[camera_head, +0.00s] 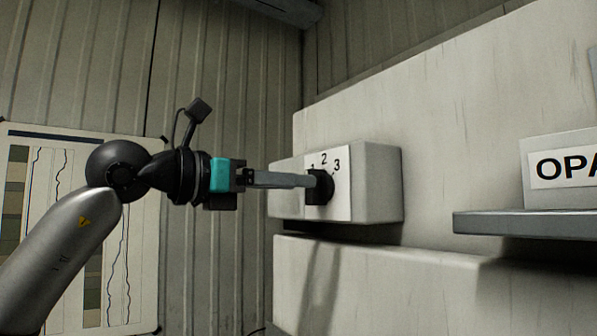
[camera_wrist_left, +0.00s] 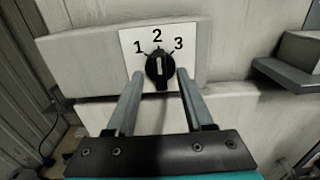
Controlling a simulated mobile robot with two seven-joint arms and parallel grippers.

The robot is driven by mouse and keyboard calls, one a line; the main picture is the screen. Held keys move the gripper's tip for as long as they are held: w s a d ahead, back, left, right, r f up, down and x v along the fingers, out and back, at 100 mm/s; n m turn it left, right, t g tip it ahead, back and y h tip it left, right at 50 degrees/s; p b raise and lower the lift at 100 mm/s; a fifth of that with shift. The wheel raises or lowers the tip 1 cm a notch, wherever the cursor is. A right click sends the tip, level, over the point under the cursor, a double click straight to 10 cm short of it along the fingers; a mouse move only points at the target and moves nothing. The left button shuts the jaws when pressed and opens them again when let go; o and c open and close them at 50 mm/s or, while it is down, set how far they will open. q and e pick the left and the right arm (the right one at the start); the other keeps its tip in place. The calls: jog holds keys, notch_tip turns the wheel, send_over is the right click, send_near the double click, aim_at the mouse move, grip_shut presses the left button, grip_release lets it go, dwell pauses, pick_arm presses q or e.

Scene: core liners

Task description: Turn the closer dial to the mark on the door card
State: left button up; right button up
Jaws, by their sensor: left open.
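The black dial (camera_head: 322,190) sits on a white plate (camera_head: 343,190) marked 1, 2 and 3, on the front of a pale box. In the left wrist view the dial (camera_wrist_left: 158,72) shows a pale line that looks upright, toward the 2. My left gripper (camera_head: 318,180) reaches in from the left with its fingers level with the dial. In the left wrist view my left gripper (camera_wrist_left: 159,76) is open, one finger on each side of the dial. Gaps show there, and I cannot tell any contact. I cannot make out a door card. My right gripper is not in view.
The pale box (camera_head: 378,185) juts from a large pale housing. A grey shelf (camera_head: 500,224) at the right holds a block with a label (camera_head: 565,167) reading "OPA", cut off. A chart board (camera_head: 145,250) stands at the left wall, behind my arm.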

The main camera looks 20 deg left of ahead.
pick_arm(q)
jog(key=shift+x, duration=1.05)
grip_shut()
